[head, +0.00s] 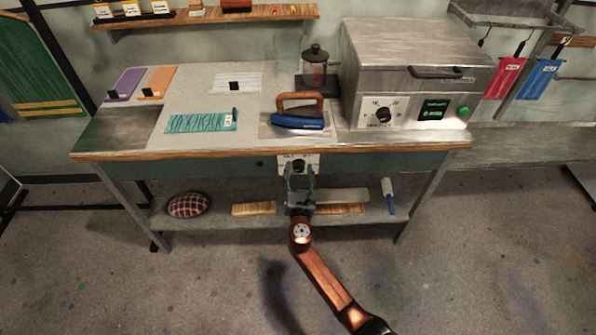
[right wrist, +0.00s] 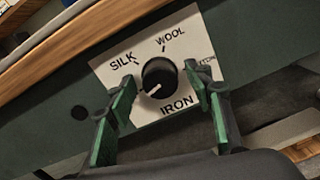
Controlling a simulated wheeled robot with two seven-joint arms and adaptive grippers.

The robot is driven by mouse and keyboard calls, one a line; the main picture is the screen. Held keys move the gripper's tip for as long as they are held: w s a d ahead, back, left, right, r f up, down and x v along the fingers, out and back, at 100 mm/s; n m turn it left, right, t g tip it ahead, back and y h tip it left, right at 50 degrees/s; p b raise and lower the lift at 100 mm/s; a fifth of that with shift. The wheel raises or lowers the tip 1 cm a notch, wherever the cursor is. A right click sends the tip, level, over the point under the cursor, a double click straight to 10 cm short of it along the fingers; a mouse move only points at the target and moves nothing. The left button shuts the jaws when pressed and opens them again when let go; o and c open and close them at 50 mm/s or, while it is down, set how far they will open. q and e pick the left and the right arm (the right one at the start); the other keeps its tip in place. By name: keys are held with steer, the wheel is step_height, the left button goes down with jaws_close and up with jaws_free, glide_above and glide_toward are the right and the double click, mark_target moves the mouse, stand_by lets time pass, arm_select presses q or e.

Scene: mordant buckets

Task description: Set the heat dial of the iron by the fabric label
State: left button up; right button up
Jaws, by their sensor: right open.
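The iron's heat dial, a round black knob (right wrist: 159,77), sits on a white panel (head: 298,160) on the table's front edge. Its white mark points to the lower left, off the words SILK and WOOL; a third word at right is partly hidden by a finger. My right gripper (head: 300,172) is open in front of the panel. In the right wrist view its green fingers stand either side of the knob; I cannot tell whether they touch it. The blue iron (head: 300,121) with a brown handle rests on the table. A teal fabric (head: 195,122) bears a small label (head: 228,120), too small to read.
A grey press box (head: 415,62) with its own dial (head: 383,115) stands at the right. Purple (head: 126,84) and orange (head: 157,82) pieces lie at the back left. The lower shelf holds a checkered cushion (head: 189,205) and a blue-handled roller (head: 389,195).

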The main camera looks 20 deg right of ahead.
steer(key=shift+c, duration=0.2)
steer(key=c, duration=1.1)
